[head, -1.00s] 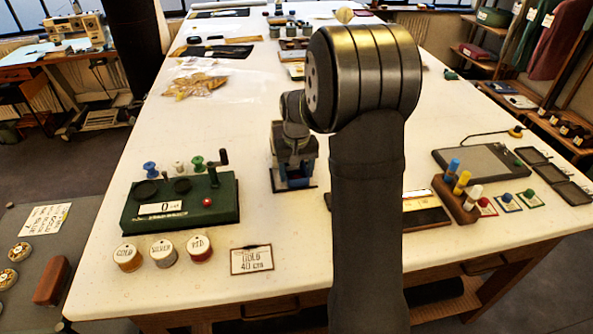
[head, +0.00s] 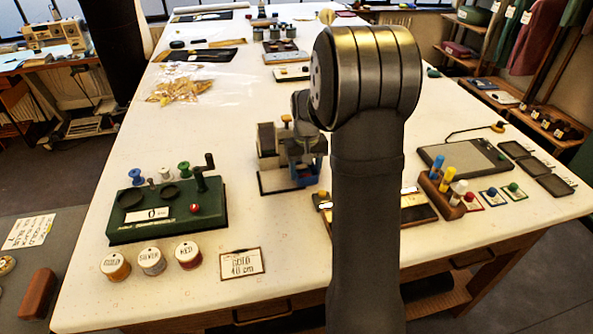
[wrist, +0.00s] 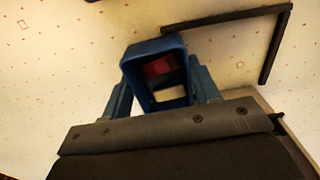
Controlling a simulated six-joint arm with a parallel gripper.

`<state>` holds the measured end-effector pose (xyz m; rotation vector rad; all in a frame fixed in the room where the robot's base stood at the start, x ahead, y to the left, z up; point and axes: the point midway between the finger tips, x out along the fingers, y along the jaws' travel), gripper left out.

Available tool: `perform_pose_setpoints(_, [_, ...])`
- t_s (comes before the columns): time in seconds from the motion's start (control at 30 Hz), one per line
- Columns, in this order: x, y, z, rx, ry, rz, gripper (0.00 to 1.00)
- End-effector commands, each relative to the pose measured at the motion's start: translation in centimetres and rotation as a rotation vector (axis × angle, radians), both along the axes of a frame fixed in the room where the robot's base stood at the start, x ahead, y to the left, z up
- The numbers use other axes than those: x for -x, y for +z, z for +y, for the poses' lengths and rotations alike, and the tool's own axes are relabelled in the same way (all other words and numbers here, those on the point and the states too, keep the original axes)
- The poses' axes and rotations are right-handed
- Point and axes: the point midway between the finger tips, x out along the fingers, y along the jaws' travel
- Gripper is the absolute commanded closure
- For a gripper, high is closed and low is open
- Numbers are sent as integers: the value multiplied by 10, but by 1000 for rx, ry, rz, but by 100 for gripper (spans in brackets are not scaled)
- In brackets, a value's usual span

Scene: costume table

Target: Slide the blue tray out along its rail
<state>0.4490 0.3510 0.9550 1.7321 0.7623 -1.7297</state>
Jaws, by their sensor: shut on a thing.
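The blue tray (head: 305,178) is at the right end of a small stand with a light base (head: 270,186), in the middle of the table. A grey-topped block (head: 266,139) stands at the left of the stand. The rail cannot be made out. My gripper (head: 305,150) is over the tray and partly hides it. In the wrist view the blue tray (wrist: 134,64) shows as an open box with a red and a whitish patch inside. My gripper (wrist: 164,92) is shut on it, one finger at each side.
A wooden rack of coloured tubes (head: 440,193) stands at the right, near a grey pad (head: 465,160). Bare tabletop lies left of the stand.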

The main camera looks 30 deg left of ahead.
Motion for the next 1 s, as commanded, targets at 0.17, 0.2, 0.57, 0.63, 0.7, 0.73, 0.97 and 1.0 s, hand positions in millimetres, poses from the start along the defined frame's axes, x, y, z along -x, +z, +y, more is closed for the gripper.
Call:
perform_pose_setpoints(0.17, [-4,0,-4,0,0,0,67])
perform_pose_setpoints(0.2, [-5,0,-4,0,0,0,67])
perform_pose_setpoints(0.57, [-5,0,-4,0,0,0,23])
perform_pose_setpoints(0.63, [-5,0,-4,0,0,0,19])
perform_pose_setpoints(0.7, [-4,0,-4,0,0,0,19])
perform_pose_setpoints(0.73, [-4,0,-4,0,0,0,19])
perform_pose_setpoints(0.97, [-5,6,-4,-1,0,-1,19])
perform_pose_setpoints(1.0, [-5,10,-4,-1,0,-1,19])
